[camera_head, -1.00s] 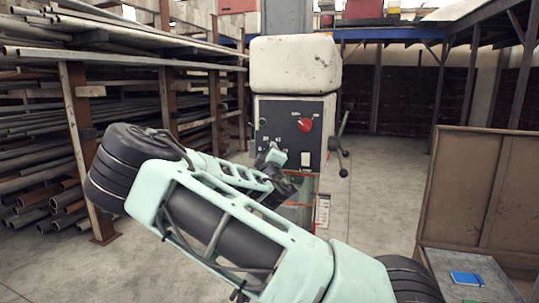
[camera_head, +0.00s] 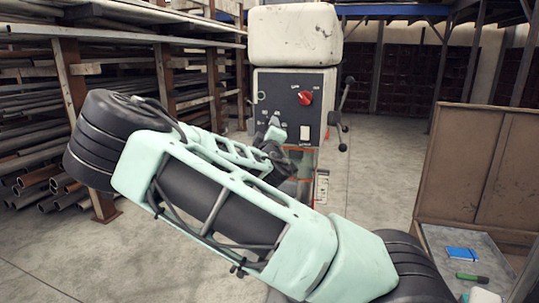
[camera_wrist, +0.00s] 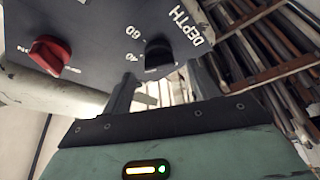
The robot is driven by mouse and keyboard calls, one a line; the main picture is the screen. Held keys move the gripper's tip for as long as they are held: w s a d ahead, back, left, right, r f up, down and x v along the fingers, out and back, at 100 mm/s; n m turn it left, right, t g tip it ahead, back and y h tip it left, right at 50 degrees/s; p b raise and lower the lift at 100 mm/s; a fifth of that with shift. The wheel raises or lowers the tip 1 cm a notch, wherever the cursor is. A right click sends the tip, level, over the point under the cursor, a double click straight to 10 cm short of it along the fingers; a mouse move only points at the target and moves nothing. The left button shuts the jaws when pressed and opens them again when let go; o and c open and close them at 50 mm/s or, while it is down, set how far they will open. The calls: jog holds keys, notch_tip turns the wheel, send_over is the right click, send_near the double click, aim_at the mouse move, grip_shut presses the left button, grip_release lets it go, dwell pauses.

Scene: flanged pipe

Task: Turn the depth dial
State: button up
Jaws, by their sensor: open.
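The depth dial (camera_wrist: 158,52) is a black knob beside the printed word DEPTH and scale numbers on the machine's dark control panel (camera_wrist: 100,25). In the wrist view it sits just beyond my open gripper (camera_wrist: 161,76), roughly between the two fingertips. Whether the fingers touch it I cannot tell. In the head view the panel (camera_head: 320,108) stands at the middle, and my gripper (camera_head: 272,133) is at its lower left, mostly behind my arm. The dial is not clear there.
A red knob (camera_wrist: 50,55) is on the same panel, also seen in the head view (camera_head: 304,97). A lever (camera_head: 343,115) juts from the machine's right side. Pipe racks (camera_head: 110,65) fill the left. A bench (camera_head: 465,250) with a blue item stands at right.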

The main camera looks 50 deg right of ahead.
jog(key=b+v, duration=1.4)
jog(key=b, duration=0.4)
jog(key=shift+s, duration=0.1)
